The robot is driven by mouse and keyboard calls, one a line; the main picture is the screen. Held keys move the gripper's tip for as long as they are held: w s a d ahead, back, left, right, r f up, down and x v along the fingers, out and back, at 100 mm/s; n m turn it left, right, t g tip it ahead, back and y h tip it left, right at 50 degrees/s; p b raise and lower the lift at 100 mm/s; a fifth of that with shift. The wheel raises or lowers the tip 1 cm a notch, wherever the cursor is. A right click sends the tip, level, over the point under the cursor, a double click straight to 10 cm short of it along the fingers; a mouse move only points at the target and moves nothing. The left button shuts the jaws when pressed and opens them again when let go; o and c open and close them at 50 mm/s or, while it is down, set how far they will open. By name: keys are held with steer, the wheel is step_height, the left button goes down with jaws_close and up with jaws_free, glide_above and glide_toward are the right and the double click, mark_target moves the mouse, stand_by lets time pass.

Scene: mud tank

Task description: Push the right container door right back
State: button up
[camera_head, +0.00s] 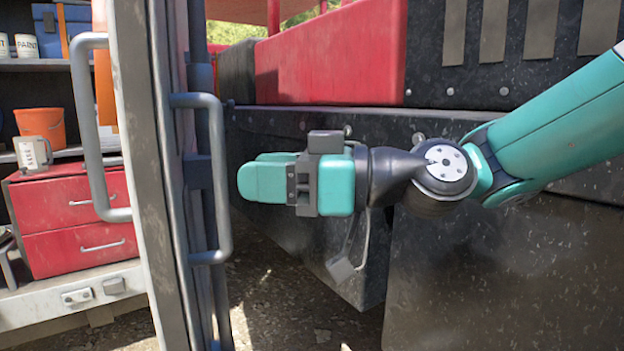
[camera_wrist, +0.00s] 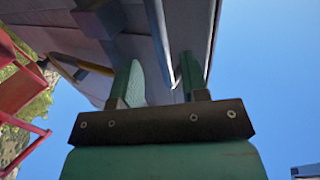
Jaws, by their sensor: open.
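The container door (camera_head: 137,150) stands nearly edge-on in the left part of the head view, its pale worn panel upright. A grey bar handle (camera_head: 222,190) is on its right side, and another grey handle (camera_head: 92,130) is on its left side. My gripper (camera_head: 262,180), with teal fingers, is just right of the right-hand handle and points left at it. A narrow gap shows between them in the picture; I cannot tell the depth. In the wrist view my gripper (camera_wrist: 162,85) has its fingers apart, with a grey panel and bars beyond. Nothing is clearly held.
Left of the door, the container holds a red drawer cabinet (camera_head: 75,220), an orange bucket (camera_head: 42,126), a mug (camera_head: 33,154) and paint cans (camera_head: 27,46). A dark tank wall (camera_head: 480,275) stands behind my arm. Gravel ground (camera_head: 285,310) shows below.

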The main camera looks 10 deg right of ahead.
steer(key=b+v, duration=0.6)
steer(key=b, duration=0.1)
steer(key=shift+d+b, duration=0.35)
steer(key=shift+b, duration=0.05)
